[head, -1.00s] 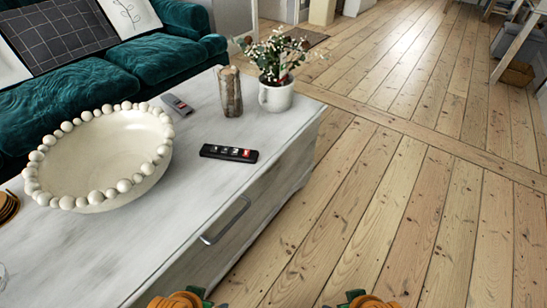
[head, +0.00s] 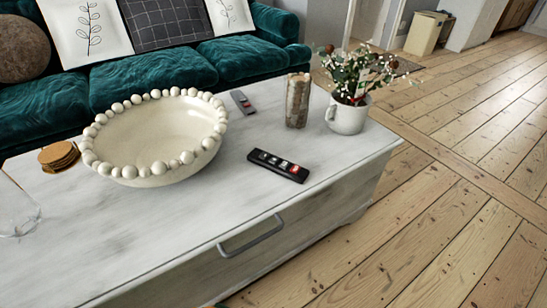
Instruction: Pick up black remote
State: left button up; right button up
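The black remote (head: 278,165) lies flat on the white wooden table (head: 150,225), near its front edge, above and right of the drawer handle. It has red and pale buttons. Nothing touches it. A second, grey remote (head: 242,102) lies farther back, between the beaded bowl and the candle-like wooden holder. Neither of my grippers shows in the head view now; only a sliver of orange and green, probably part of my arm, shows at the bottom edge.
On the table stand a large cream beaded bowl (head: 158,140), a wooden holder (head: 298,100), a white mug with a flowering plant (head: 347,116) and brown coasters (head: 59,156). A drawer handle (head: 250,237) juts from the front. A teal sofa (head: 150,78) stands behind. Floorboards (head: 440,230) at right are clear.

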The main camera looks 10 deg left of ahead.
aim_at(302, 175)
jog(key=i+l+u, duration=0.25)
jog(key=l+u, duration=0.25)
jog(key=i+l+u, duration=0.1)
jog(key=l+u, duration=0.15)
jog(key=l, duration=0.2)
jog(key=i+l+u, duration=0.1)
jog(key=l+u, duration=0.15)
jog(key=l, duration=0.05)
